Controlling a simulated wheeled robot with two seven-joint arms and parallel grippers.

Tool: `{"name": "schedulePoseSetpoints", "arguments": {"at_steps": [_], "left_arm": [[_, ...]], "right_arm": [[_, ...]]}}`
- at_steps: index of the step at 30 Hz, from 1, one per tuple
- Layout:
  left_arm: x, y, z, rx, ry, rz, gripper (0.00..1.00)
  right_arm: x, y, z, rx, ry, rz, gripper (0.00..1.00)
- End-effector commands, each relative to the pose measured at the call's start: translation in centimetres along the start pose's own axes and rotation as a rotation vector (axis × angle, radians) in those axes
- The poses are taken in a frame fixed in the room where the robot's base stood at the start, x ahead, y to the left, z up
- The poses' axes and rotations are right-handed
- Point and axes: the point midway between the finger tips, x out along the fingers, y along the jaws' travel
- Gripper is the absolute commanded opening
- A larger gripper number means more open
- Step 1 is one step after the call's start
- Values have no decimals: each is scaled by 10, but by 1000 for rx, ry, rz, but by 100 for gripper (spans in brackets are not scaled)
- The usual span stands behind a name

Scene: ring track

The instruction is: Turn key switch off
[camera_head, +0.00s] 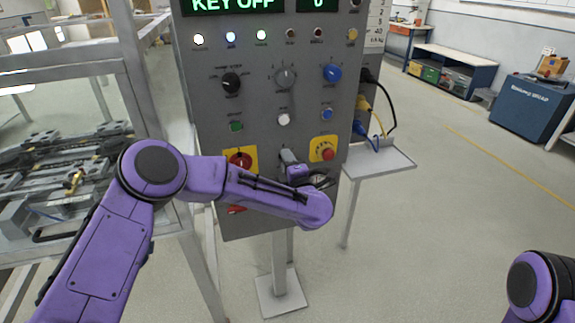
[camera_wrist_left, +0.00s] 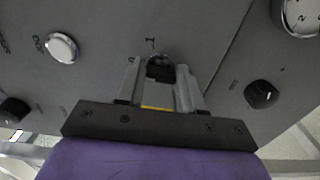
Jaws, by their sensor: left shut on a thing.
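The key switch (camera_wrist_left: 158,68) is a dark round part with a pale rim on the grey control panel (camera_head: 205,150). In the left wrist view my left gripper (camera_wrist_left: 159,82) has one finger on each side of it and is shut on the key, which shows dark with a yellow strip. In the head view the left gripper (camera_head: 290,160) reaches the lower middle of the panel, and its wrist hides the key. The display (camera_head: 233,5) at the panel's top reads "KEY OFF". Only a purple part of my right arm shows at the bottom right; its gripper is out of view.
A red-and-yellow rotary switch (camera_head: 241,161) sits left of the gripper, and a red button on yellow (camera_head: 326,149) sits right. Knobs and lamps fill the panel above. A side shelf (camera_head: 385,162) and a metal frame (camera_head: 150,60) flank the panel. Floor at right is clear.

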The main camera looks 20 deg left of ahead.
Motion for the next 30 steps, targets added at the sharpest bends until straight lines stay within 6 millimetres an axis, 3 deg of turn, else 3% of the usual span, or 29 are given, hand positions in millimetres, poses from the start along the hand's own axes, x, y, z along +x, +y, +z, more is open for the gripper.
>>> {"name": "schedulePoseSetpoints", "arguments": {"at_steps": [8, 9, 11, 22, 30], "left_arm": [[-1, -2, 0, 1, -1, -5, 6], [-1, -2, 0, 1, -1, -5, 43], [-1, -2, 0, 1, -1, -5, 62], [-8, -2, 1, 0, -2, -2, 62], [-70, -3, 1, 1, -6, 0, 62]], "right_arm": [[0, 0, 0, 0, 0, 0, 43], [0, 0, 0, 0, 0, 0, 43], [0, 0, 0, 0, 0, 0, 43], [3, 0, 1, 0, 0, 0, 43], [18, -2, 8, 0, 0, 0, 43]]}}
